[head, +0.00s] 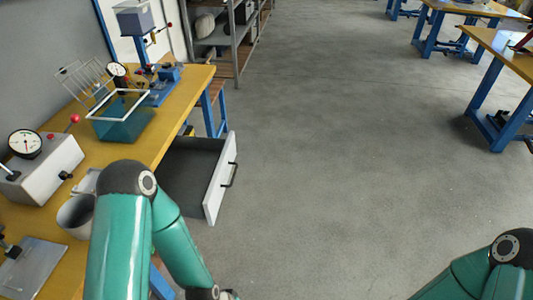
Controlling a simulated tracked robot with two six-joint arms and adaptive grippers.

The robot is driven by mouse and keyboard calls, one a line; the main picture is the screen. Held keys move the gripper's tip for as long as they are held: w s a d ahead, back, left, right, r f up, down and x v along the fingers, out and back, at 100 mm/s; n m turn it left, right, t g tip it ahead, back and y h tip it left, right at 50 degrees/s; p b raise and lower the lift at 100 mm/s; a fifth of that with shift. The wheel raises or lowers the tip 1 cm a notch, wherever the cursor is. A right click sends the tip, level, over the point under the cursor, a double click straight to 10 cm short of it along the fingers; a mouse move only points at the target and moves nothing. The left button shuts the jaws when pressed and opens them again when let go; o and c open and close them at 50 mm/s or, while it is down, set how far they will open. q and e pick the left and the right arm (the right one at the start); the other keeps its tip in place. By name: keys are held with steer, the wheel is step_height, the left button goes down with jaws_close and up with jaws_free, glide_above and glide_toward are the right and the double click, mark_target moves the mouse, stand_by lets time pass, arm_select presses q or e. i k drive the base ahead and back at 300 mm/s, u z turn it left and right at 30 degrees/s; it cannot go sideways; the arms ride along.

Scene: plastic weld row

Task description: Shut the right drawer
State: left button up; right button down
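The open drawer (222,180) sticks out to the right from under the workbench (150,134). It has a white front panel with a black handle (230,175) and a dark interior that looks empty where I can see it. My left arm rises in front of the bench and bends down past the drawer's near side; its end leaves the bottom edge of the picture, so the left gripper is not clearly shown. My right arm is at the bottom right corner, well apart from the drawer, and its gripper is out of the picture.
On the bench stand a gauge box (44,168), a clear tank (124,118), a grey cup (76,216) and a blue press (160,80). A metal shelf (238,45) stands beyond. The grey floor (340,150) right of the drawer is clear.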

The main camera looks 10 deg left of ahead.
mark_target(194, 172)
steer(key=u, duration=0.2)
steer(key=i, duration=1)
steer(key=u, duration=0.55)
